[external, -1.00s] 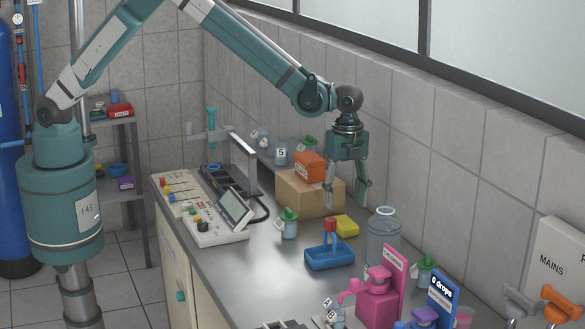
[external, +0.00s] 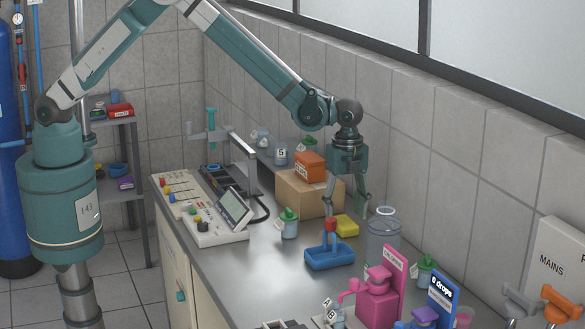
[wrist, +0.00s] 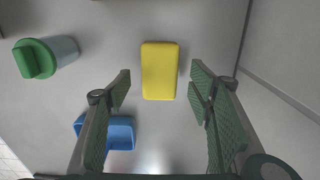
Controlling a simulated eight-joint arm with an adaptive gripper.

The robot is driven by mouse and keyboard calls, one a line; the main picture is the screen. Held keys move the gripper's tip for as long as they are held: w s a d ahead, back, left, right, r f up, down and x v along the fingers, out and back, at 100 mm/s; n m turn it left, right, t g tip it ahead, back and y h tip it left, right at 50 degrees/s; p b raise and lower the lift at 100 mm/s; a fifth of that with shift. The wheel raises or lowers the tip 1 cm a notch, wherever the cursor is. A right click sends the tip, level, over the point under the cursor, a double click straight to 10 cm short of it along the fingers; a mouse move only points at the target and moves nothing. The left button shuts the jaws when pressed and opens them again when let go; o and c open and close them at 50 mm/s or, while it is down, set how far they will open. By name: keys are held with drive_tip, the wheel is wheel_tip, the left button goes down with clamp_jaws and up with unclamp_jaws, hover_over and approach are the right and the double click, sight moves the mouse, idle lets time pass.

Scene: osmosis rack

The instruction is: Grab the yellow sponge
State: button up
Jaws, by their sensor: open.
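The yellow sponge (external: 346,225) lies flat on the grey worktop, between the cardboard box and the clear jar. In the wrist view the sponge (wrist: 159,71) is upright in the picture, ahead of and between the two fingertips. My gripper (external: 347,208) is open and points down above the worktop near the sponge. In the wrist view my gripper (wrist: 160,75) shows both green padded fingers spread apart, with nothing between them but worktop and the sponge below. The fingers do not appear to touch the sponge.
A blue tray (external: 330,259) with a red-topped handle stands in front of the sponge. The clear jar (external: 383,240) is to the right. The cardboard box (external: 296,193) with an orange box (external: 310,167) is behind. A green-lidded bottle (external: 289,224) stands left. The tiled wall runs along the right.

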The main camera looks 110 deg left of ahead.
sight(344, 221)
drive_tip(key=shift+f, duration=1.85)
drive_tip(key=c, duration=0.8)
